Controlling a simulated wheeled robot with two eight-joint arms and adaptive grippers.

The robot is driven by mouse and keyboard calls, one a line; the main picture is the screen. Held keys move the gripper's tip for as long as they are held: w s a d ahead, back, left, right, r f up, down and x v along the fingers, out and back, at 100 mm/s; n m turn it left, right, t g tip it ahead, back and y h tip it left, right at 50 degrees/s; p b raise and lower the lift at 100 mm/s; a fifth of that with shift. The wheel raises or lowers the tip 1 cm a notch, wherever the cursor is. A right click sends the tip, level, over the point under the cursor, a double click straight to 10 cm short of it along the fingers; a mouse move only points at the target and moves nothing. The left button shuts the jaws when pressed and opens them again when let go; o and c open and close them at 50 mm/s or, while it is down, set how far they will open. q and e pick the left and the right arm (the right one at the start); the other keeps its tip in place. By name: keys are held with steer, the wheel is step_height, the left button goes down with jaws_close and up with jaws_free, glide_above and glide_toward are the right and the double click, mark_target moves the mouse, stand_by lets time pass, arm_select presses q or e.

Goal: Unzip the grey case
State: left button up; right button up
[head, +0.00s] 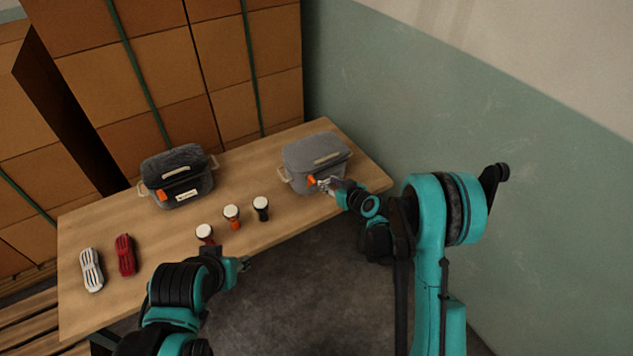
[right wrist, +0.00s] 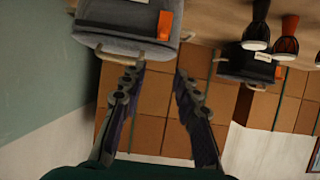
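The grey case (head: 318,155) stands on the right part of the table, with a pale handle on its lid and a cream loop at its left side. Its orange pull tab (head: 311,181) hangs at the front left corner. My right gripper (head: 327,184) is at the case's front, close to the tab. The right wrist view is upside down; there the grey case (right wrist: 120,38) and tab (right wrist: 165,24) lie beyond my open, empty right fingers (right wrist: 155,82). My left gripper (head: 244,263) is by the table's front edge, below the drums; its finger opening is unclear.
A dark grey case (head: 178,172) with an orange tab stands to the left. A white shoe-like object (head: 91,270) and a red one (head: 125,254) lie at left. A wall bounds the right.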

mark_target(313, 179)
steer(key=shift+t, duration=0.4)
steer(key=w+a+f, duration=0.1)
steer(key=w+f, duration=0.1)
steer(key=w+a+f+b, duration=0.1)
steer(key=w+f, duration=0.1)
steer(key=w+a+f+b, duration=0.1)
steer(key=w+f, duration=0.1)
steer(key=f, duration=0.1)
steer(key=shift+w+a, duration=0.2)
steer(key=shift+a, duration=0.2)
steer(key=shift+w+a, duration=0.25)
steer(key=shift+w, duration=0.2)
steer(key=shift+c, duration=0.4)
jaws_close()
